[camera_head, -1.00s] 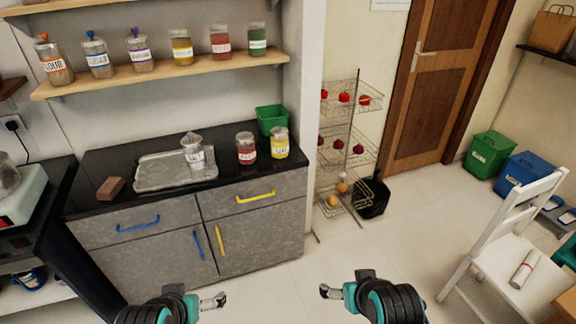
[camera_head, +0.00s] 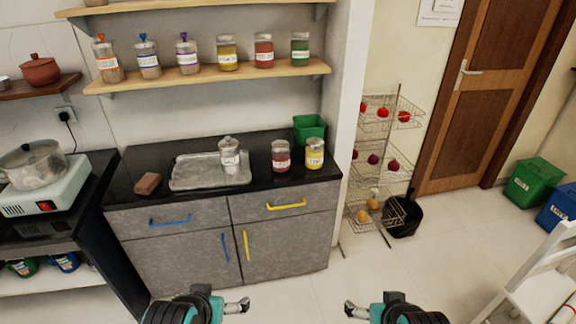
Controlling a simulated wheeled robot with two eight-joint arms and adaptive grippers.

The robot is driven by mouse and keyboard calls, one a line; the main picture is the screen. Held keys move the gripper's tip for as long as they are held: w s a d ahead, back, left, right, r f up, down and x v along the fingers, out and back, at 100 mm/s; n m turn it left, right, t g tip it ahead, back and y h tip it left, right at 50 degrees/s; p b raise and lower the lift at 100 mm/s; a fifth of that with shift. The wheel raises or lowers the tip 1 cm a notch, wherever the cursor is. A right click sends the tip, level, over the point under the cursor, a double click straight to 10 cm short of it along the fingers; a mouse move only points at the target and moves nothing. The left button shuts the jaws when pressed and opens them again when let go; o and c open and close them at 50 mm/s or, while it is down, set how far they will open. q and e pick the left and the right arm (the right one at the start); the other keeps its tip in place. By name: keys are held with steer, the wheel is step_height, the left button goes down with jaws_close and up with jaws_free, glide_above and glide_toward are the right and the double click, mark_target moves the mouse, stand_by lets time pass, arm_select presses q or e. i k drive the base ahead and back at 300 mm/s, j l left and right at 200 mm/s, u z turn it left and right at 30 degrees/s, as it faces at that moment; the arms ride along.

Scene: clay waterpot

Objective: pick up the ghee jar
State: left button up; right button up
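A jar with yellow contents (camera_head: 315,154) stands upright at the right end of the black counter; its label is too small to read for sure, so I cannot confirm it is the ghee. Another yellow jar (camera_head: 228,54) stands on the wooden wall shelf among several labelled jars. A red jar (camera_head: 281,157) stands just left of the yellow counter jar. My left gripper (camera_head: 238,307) and my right gripper (camera_head: 354,310) are at the bottom of the view, in front of and below the counter, apart from every jar. Their finger opening does not show clearly.
A metal tray (camera_head: 190,173) holds a clear jar (camera_head: 229,153), with a brown block (camera_head: 147,183) to its left. A green bin (camera_head: 309,128) stands behind the counter jars. Floor in between is free.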

mark_target(314, 148)
steer(key=i+z, duration=0.3)
steer(key=z, duration=0.2)
steer(key=i+j+z, duration=0.15)
steer(key=i+z, duration=0.15)
steer(key=z, duration=0.2)
